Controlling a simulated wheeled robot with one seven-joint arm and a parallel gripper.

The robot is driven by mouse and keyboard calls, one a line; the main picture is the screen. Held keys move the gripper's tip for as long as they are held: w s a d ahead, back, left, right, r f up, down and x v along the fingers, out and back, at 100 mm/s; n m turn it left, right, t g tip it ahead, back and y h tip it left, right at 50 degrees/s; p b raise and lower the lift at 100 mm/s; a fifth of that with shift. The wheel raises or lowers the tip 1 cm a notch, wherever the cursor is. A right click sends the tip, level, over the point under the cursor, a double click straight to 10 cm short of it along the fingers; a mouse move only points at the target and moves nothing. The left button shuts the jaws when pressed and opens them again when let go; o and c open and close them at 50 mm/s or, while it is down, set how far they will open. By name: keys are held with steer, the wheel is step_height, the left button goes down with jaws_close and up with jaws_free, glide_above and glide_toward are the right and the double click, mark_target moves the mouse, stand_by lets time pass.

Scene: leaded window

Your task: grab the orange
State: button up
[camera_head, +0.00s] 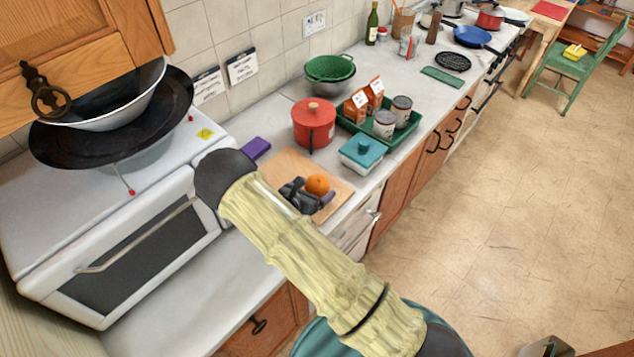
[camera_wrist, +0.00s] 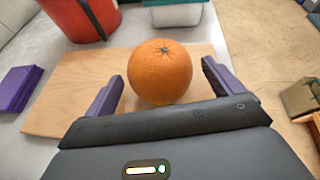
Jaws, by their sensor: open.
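The orange (camera_head: 317,185) sits on a wooden cutting board (camera_head: 289,164) on the counter. In the wrist view the orange (camera_wrist: 160,72) lies between the two purple fingers of my gripper (camera_wrist: 161,88), a little toward their tips. The gripper is open, with a gap on each side of the fruit. In the head view my gripper (camera_head: 311,199) is low over the board beside the orange, partly hidden by my arm. The wrist view also shows the board (camera_wrist: 65,85) beneath.
A red pot (camera_head: 313,124), a teal-lidded container (camera_head: 362,153) and a green tray (camera_head: 408,131) with cans and cartons stand beyond the board. A purple block (camera_head: 257,148) lies left of it. A white oven (camera_head: 130,245) stands at left.

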mark_target(317, 179)
steer(key=shift+x, duration=0.9)
steer(key=c, duration=1.2)
steer(key=shift+o, duration=0.2)
steer(key=shift+r, duration=0.1)
step_height(317, 179, up, 10)
steer(key=b, duration=0.3)
